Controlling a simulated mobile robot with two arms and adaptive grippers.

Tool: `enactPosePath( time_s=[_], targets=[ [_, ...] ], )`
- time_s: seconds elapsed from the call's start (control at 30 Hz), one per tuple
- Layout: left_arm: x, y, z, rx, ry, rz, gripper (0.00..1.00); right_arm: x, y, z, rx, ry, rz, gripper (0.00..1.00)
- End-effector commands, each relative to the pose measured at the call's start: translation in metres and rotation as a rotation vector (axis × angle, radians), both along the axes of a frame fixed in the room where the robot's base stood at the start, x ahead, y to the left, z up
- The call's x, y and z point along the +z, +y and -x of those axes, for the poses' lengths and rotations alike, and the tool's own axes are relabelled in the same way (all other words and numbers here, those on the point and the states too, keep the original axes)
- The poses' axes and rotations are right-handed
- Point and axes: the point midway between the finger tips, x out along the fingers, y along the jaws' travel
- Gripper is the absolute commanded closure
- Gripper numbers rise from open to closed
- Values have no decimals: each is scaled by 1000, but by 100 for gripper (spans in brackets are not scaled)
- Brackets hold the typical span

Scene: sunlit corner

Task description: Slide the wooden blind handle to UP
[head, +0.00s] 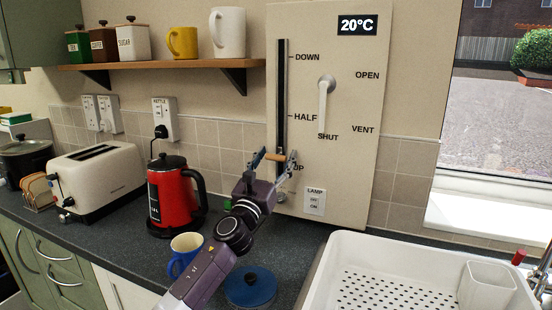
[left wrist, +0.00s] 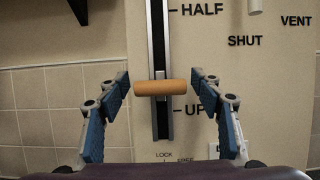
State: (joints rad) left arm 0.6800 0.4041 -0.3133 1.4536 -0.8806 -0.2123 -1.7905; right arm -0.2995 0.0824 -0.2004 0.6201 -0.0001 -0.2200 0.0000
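The wooden blind handle (head: 275,157) sits low on a dark vertical slot (head: 281,95) in the cream panel. In the left wrist view the handle (left wrist: 160,88) lies level across the slot, below HALF and a little above the UP mark (left wrist: 187,110). My left gripper (head: 274,159) is at the handle. Its blue-padded fingers (left wrist: 160,84) are apart, one beside each end of the handle. My right gripper is not in view.
A lever (head: 326,95) on the panel points to SHUT, right of the slot. A red kettle (head: 172,198), blue mug (head: 186,248) and blue lid (head: 250,288) stand on the counter near my left arm. A white sink (head: 345,250) is at right.

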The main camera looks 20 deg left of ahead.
Motion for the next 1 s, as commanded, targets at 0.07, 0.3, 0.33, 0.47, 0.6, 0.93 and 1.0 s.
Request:
enactPosePath(
  time_s=[0.07, 0.3, 0.33, 0.47, 0.6, 0.93, 1.0],
  targets=[
    [0, 0, 0, 0, 0, 0, 39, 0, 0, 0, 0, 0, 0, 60],
    [-1, 0, 2, 0, 0, 0, 39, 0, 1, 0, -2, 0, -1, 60],
    [-2, 0, 3, 0, 0, 0, 39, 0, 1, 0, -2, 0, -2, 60],
    [-7, 0, 14, -1, 1, -1, 39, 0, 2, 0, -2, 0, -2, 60],
    [-17, 1, 36, -1, 3, -3, 39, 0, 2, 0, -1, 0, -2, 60],
    [-39, 3, 90, -1, 2, 0, 39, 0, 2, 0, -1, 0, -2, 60],
    [-42, 3, 97, -2, 2, 1, 39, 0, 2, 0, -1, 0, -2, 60]
  ],
)
